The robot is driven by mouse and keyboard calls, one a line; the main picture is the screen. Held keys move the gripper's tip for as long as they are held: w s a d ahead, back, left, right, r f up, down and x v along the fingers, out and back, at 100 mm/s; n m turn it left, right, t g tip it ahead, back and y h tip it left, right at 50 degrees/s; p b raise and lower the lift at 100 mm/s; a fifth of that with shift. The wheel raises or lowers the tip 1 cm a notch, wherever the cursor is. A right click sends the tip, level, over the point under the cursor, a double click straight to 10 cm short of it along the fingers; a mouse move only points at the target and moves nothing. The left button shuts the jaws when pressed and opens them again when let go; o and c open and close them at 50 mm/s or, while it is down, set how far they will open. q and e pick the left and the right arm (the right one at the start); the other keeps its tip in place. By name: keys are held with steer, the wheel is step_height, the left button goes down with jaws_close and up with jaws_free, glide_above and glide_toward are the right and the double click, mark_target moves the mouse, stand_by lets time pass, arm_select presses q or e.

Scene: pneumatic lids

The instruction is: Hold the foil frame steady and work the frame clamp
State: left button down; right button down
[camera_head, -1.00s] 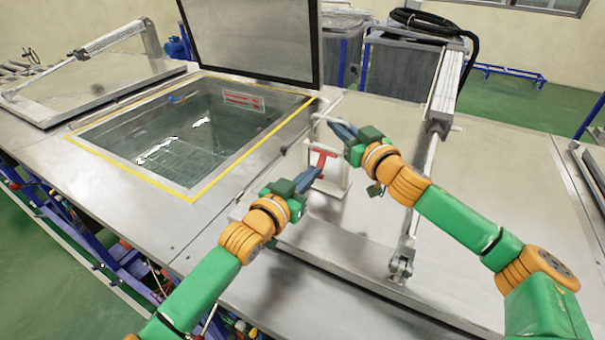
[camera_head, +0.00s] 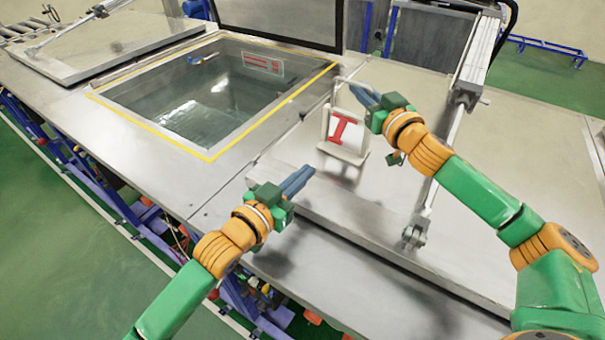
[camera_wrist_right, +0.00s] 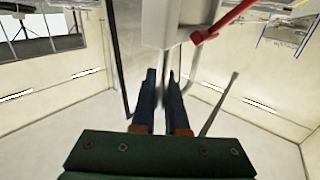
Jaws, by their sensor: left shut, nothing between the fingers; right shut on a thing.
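The foil frame (camera_head: 325,124) is a small pale upright frame with a white panel, standing at the edge of a grey lid. Its red frame clamp (camera_head: 342,127) shows on the front face. In the right wrist view the pale frame (camera_wrist_right: 178,22) and part of the red clamp (camera_wrist_right: 222,22) show above the fingertips. My right gripper (camera_head: 358,92) is shut on the frame's upper handle; the exact contact is hard to see. My left gripper (camera_head: 308,176) is shut and empty, in front of and below the frame, apart from the clamp.
An open water tank (camera_head: 150,136) with a yellow border lies left of the frame. A closed lid (camera_head: 540,165) with a pneumatic cylinder (camera_head: 478,60) lies to the right, its strut close to my right arm. Bare steel deck surrounds the frame.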

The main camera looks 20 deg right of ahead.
steer(key=c, duration=0.8)
jaws_free()
steer(key=shift+c, duration=0.2)
